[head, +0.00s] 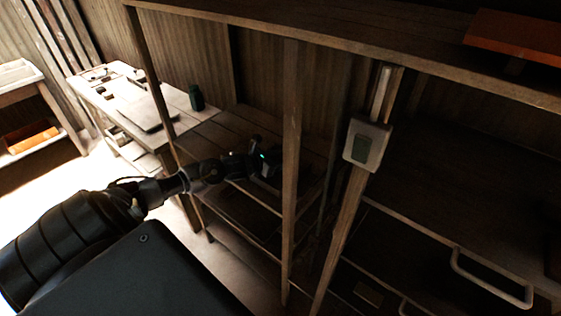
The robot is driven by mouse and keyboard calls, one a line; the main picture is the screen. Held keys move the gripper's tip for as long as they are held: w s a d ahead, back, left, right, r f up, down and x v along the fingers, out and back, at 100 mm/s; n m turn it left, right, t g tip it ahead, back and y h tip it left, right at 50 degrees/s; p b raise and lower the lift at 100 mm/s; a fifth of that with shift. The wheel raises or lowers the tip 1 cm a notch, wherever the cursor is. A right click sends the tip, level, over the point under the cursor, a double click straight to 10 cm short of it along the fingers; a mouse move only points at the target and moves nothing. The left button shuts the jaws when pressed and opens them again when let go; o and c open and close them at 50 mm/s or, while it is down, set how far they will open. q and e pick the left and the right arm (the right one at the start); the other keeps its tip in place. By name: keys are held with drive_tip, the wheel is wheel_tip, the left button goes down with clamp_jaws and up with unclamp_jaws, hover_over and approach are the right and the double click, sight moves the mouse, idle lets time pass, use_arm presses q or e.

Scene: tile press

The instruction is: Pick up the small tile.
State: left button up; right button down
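I cannot pick out the small tile with certainty. A small dull tan rectangular piece (368,294) lies low down at the bottom right of the middle, in shadow; I cannot tell what it is. My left arm comes in from the lower left. My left gripper (268,163) is a dark shape with a small cyan light, behind the wooden rack's front, left of a thin upright post. Its fingers are lost in shadow, so whether it is open or holds anything does not show. My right gripper is out of view.
Wooden posts (291,150) stand close beside my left gripper. A grey box with a green panel (367,143) is on a slanting post. An orange slab (515,38) lies on the top shelf. A metal handle (490,285) sticks out lower right.

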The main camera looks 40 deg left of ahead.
use_arm(q)
drive_tip(key=c, duration=0.8)
drive_tip(key=shift+o, duration=0.2)
drive_tip(key=shift+r, duration=0.15)
drive_tip(key=shift+r+b, duration=0.25)
drive_tip(key=shift+b, duration=0.1)
wheel_tip(320, 180, up, 2)
drive_tip(key=shift+s+r+b, duration=0.15)
drive_tip(key=shift+r+b, duration=0.1)
drive_tip(key=shift+b, duration=0.65)
drive_tip(key=s+r+p, duration=0.5)
drive_tip(key=s+r, duration=0.4)
drive_tip(key=s, duration=0.4)
drive_tip(key=shift+s+d+r, duration=0.35)
drive_tip(key=shift+d+r, duration=0.05)
drive_tip(key=shift+d, duration=0.05)
